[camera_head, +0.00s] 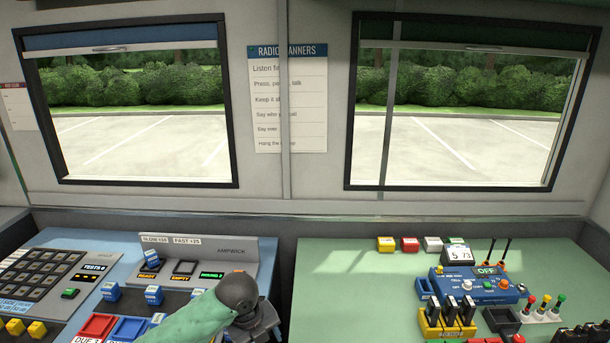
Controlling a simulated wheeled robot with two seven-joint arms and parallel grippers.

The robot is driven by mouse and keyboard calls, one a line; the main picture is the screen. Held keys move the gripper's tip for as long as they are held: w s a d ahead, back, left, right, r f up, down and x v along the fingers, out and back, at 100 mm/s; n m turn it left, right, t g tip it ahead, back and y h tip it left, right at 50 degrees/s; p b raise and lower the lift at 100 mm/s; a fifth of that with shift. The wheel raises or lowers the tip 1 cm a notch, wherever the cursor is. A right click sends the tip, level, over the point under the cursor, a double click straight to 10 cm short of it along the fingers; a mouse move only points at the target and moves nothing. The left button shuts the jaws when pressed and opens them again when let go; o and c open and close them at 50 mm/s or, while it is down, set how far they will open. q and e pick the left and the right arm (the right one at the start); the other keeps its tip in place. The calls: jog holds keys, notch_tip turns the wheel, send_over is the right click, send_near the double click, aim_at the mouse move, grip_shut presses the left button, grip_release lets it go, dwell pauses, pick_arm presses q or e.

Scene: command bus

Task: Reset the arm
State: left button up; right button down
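My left arm, with a green sleeve, comes in from the bottom left and bends at a dark round joint. Below that joint is a dark blocky end, which I take to be my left gripper (258,322), over the front right part of the blue panel. Its fingertips do not show clearly, so I cannot tell whether it is open or shut, or whether it holds anything.
The blue panel (60,240) at left carries a keypad (40,272), blue-and-white blocks, a red tray (97,327) and a labelled AMPWICK unit (230,253). The green table (340,290) at right holds a blue OFF box (478,286), a yellow holder (446,328) and coloured blocks. Its left part is clear.

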pick_arm(q)
jog(key=s+d+f+n+t+h, duration=0.1)
jog(key=s+f+n, duration=0.2)
jog(key=s+n, duration=0.25)
jog(key=s+d+f+n+t, duration=0.1)
jog(key=s+f+n, duration=0.2)
jog(key=s+n, duration=0.3)
jog(key=s+a+f+n+y, duration=0.2)
jog(key=s+a+f+n, duration=0.1)
jog(key=s+a+n, duration=0.45)
jog(key=s+a+f+n+y, duration=0.1)
jog(key=s+a+f+n, duration=0.2)
jog(key=s+a+n, duration=0.45)
jog(key=s+d+f+g, duration=0.1)
jog(key=s+d+f, duration=0.1)
jog(key=f, duration=1.4)
jog(key=s+d+f+n+g, duration=0.1)
jog(key=d+f, duration=0.3)
jog(key=f, duration=1.2)
jog(key=shift+s+d+f+h, duration=0.15)
jog(key=shift+s+f+h, duration=0.15)
jog(key=shift+s, duration=0.1)
jog(key=shift+r, duration=0.1)
